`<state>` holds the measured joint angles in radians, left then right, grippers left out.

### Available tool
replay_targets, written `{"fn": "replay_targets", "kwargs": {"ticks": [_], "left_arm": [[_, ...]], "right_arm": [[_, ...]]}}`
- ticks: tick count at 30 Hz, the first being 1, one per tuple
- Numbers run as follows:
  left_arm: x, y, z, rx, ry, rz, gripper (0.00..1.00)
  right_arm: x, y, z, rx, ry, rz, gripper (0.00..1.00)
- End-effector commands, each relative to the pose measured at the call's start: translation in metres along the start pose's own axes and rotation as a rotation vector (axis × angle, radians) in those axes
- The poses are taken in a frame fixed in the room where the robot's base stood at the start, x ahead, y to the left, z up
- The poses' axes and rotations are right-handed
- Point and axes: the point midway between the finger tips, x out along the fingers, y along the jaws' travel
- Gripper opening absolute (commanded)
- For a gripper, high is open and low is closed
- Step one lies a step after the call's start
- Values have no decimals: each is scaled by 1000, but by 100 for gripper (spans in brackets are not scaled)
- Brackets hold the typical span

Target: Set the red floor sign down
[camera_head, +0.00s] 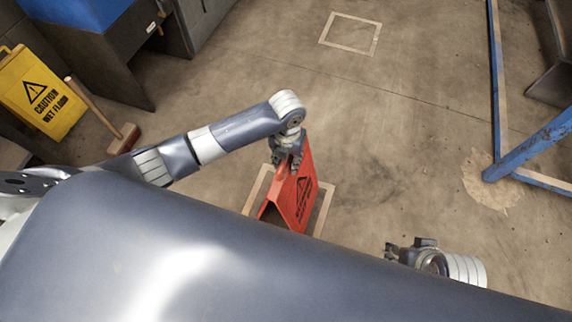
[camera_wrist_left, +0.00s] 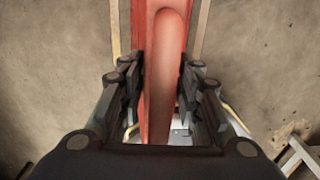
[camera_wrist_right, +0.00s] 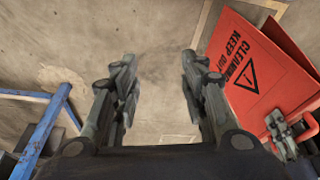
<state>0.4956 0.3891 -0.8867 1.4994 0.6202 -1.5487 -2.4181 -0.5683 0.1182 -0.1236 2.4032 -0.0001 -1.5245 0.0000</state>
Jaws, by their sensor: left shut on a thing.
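The red floor sign (camera_head: 305,192) is an A-frame with black lettering and a warning triangle. It stands upright within a pale taped square (camera_head: 324,208); I cannot tell whether its feet touch the floor. My left gripper (camera_head: 288,165) is shut on the sign's top handle, and the left wrist view shows the red handle (camera_wrist_left: 168,70) between the fingers. The right wrist view shows the sign's lettered face (camera_wrist_right: 250,75), reading "CLEANING KEEP OUT". My right gripper (camera_wrist_right: 158,75) is open and empty, to the right of the sign in the head view.
A second, empty taped square (camera_head: 350,33) lies farther back. A yellow wet-floor sign (camera_head: 40,92) and a broom (camera_head: 122,138) are at the left, near grey and blue cabinets. A blue metal frame (camera_head: 530,150) stands at the right. The middle floor is clear.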

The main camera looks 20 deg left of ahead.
Motion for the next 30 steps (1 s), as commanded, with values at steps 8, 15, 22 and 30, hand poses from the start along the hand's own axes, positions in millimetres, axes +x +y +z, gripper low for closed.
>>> {"fn": "replay_targets", "kwargs": {"ticks": [8,15,22,30], "left_arm": [[26,2,-1,-3,2,4,0],[31,3,0,-1,0,4,0],[33,3,0,-1,1,5,0],[35,3,-2,-1,3,6,52]], "right_arm": [[-12,1,3,1,9,2,40],[-11,1,3,1,9,2,40],[-11,1,3,1,9,2,40],[-10,0,3,1,8,2,40]]}}
